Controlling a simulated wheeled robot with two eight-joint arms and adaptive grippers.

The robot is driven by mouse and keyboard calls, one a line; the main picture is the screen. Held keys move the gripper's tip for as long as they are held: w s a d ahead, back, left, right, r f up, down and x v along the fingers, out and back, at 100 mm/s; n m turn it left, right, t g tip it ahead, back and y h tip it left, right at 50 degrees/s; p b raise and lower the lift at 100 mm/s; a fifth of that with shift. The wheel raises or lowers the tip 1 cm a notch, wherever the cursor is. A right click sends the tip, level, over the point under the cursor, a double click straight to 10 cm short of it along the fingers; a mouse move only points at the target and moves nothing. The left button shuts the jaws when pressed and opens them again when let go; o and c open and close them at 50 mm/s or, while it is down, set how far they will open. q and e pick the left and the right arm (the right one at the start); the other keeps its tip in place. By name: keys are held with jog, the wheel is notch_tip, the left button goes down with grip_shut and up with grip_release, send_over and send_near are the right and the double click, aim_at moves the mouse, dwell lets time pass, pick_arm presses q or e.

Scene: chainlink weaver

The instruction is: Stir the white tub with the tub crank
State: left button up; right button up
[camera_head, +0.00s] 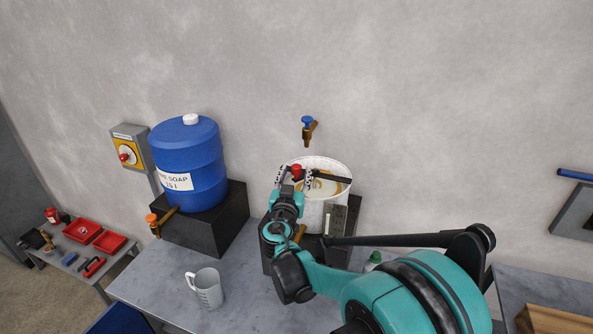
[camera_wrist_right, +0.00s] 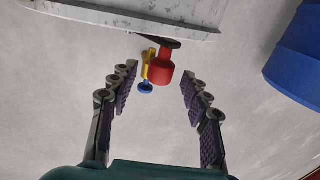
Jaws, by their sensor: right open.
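The white tub (camera_head: 325,215) stands on a dark block against the wall, with a pale, yellowish content showing inside. The tub crank has a dark bar (camera_head: 333,178) across the tub's top and a red knob (camera_head: 296,169) at its left end. My right gripper (camera_head: 295,177) is at the tub's left rim, open, with a finger on either side of the knob. In the right wrist view, the red knob (camera_wrist_right: 160,72) lies between the fingertips of my right gripper (camera_wrist_right: 158,80), with a gap on both sides. My left gripper is not in view.
A blue soap barrel (camera_head: 190,165) stands on a dark block to the left. A clear measuring jug (camera_head: 206,288) is on the grey table (camera_head: 165,292). A blue-handled tap (camera_head: 308,130) sticks out of the wall above the tub. A green-capped bottle (camera_head: 374,259) is partly hidden behind my right arm.

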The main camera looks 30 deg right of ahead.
jog(key=x, duration=0.3)
jog(key=shift+f, duration=0.1)
grip_shut()
